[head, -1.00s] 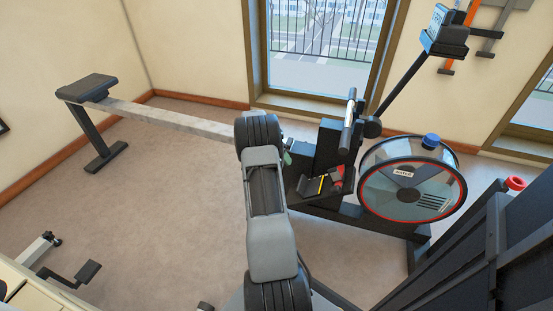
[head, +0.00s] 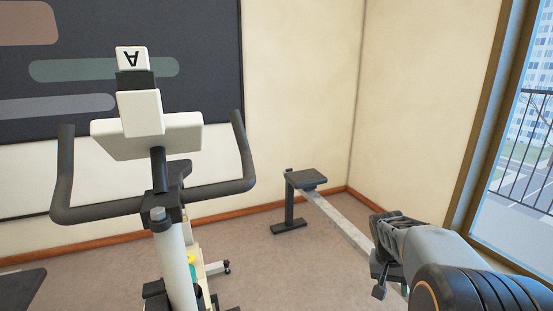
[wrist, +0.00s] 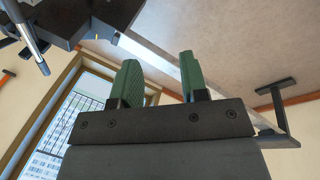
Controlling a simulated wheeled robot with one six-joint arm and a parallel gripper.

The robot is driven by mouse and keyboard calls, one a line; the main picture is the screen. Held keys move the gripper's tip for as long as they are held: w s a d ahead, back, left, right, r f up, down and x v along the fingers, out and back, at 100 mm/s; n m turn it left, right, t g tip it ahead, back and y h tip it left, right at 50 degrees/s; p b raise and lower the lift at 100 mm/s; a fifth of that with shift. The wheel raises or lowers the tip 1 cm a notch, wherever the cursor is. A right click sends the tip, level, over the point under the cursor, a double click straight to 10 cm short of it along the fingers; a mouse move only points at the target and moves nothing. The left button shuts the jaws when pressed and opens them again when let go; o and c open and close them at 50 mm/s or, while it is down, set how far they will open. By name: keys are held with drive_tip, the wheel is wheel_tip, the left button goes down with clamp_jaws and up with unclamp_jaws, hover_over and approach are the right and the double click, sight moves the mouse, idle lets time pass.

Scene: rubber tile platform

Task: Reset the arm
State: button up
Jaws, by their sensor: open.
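My gripper (wrist: 159,65) shows in the wrist view with its two green fingers apart and nothing between them. In the head view my arm (head: 430,250) reaches in at the lower right, and its grey and black links mostly hide the gripper. The rowing machine's pale rail (wrist: 150,52) passes behind the fingers in the wrist view.
A white exercise bike (head: 172,240) with dark handlebars (head: 95,208) stands close at the left. The rowing machine's end support (head: 291,207) and its rail (head: 338,220) lie farther back. A window (head: 515,165) is at the right. Bare floor (head: 265,265) lies between.

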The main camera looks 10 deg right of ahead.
drive_tip(key=s+a+r+n+t+y+p, duration=0.1)
drive_tip(key=s+a+r+n+t+p, duration=0.1)
drive_tip(key=s+a+r+p, duration=0.3)
drive_tip(key=s+a+r+n+t+y+p, duration=0.2)
drive_tip(key=s+a+r+n+p, duration=0.2)
drive_tip(key=a+r+p, duration=0.3)
drive_tip(key=s+a+r, duration=0.1)
drive_tip(key=a+r, duration=0.4)
drive_tip(key=shift+a+n+t, duration=0.4)
drive_tip(key=shift+s, duration=0.1)
